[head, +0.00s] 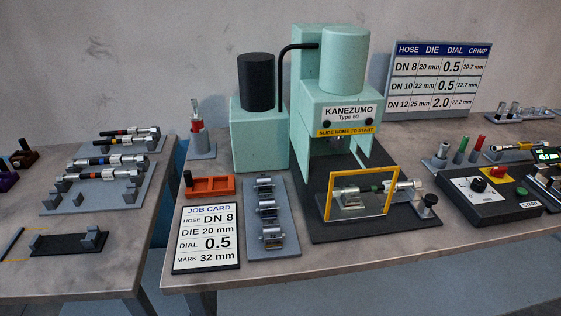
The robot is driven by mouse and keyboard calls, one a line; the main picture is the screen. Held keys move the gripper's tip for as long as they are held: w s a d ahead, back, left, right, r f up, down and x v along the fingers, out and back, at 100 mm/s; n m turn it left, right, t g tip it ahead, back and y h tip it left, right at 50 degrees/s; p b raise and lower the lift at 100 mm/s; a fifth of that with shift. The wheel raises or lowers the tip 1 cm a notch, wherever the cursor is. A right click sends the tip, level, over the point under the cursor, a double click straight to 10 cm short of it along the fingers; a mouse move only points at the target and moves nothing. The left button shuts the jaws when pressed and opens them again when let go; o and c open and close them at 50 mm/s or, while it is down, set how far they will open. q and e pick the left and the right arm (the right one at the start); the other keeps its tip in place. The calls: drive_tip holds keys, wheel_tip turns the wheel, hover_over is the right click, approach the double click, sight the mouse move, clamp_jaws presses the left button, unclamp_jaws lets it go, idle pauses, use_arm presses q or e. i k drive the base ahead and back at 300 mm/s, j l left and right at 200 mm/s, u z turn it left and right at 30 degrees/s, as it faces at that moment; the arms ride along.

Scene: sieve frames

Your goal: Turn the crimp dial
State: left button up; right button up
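The crimp dial is a black knob (478,184) on a white scale plate, on the dark control box (490,209) at the right. The knob's setting is too small to read. The job card (207,239) at the front reads hose DN 8, die 20 mm, dial 0.5, mark 32 mm. The wall chart (438,75) behind also pairs DN 8 with dial 0.5. The press (325,115), marked KANEZUMO Type 60, stands left of the box, with a yellow frame (330,198) in front of its opening. Neither gripper shows in the head view.
The box also carries a red button (498,171) and a green START button (528,203). A die rack (268,228) stands left of the press. Hoses (108,160) lie on the left table.

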sight(478, 185)
drive_tip(key=z, duration=1.45)
